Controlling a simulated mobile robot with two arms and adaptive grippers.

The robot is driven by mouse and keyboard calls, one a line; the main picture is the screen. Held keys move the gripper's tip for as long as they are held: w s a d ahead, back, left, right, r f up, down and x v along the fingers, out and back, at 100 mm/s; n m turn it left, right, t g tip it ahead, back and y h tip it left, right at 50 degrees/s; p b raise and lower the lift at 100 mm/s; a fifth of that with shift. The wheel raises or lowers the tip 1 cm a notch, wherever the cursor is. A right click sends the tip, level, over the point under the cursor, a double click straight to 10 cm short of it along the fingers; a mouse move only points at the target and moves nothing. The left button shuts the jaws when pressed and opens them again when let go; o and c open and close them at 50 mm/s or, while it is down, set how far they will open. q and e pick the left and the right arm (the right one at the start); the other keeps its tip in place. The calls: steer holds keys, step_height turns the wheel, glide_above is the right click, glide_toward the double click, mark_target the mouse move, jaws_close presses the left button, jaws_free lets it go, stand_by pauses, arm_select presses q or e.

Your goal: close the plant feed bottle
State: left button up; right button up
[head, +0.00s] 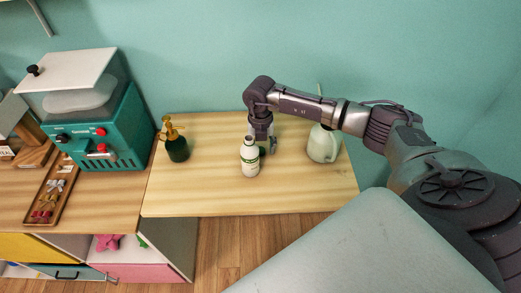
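The plant feed bottle (250,160), white with a green-marked label, stands upright near the middle of the light wooden table (210,195). Its narrow top shows a dark spot and no cap is visible on it. My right gripper (266,147) points down just behind and to the right of the bottle. The bottle partly hides its fingers, so I cannot tell whether they are open or shut. A small dark green thing (262,150) shows beside the fingers, possibly a cap; whether it is held is unclear. My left gripper is not in view.
A dark green spray bottle with a yellow-brown top (175,140) stands left on the table. A pale green watering can (322,144) stands right, under my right arm. A teal machine (105,130) and a wooden tray (52,190) are further left. The table front is clear.

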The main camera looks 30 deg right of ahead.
mark_target(265, 150)
steer(key=c, duration=0.7)
steer(key=shift+r, duration=0.15)
steer(key=shift+r, duration=0.3)
steer(key=r, duration=0.1)
steer(key=r+b, duration=0.1)
steer(key=s+d+r+b, duration=0.1)
steer(key=shift+r, duration=0.3)
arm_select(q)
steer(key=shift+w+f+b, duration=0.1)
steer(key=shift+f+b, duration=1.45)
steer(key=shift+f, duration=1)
arm_select(e)
steer(key=shift+s+d+r, duration=0.75)
steer(key=shift+s+r, duration=0.35)
steer(key=shift+s, duration=0.5)
steer(key=shift+s+d+r, duration=0.7)
steer(key=shift+s+r, duration=0.4)
steer(key=shift+s, duration=0.45)
steer(key=shift+s+d+r, duration=0.75)
steer(key=shift+s+r, duration=0.35)
steer(key=shift+s, duration=0.5)
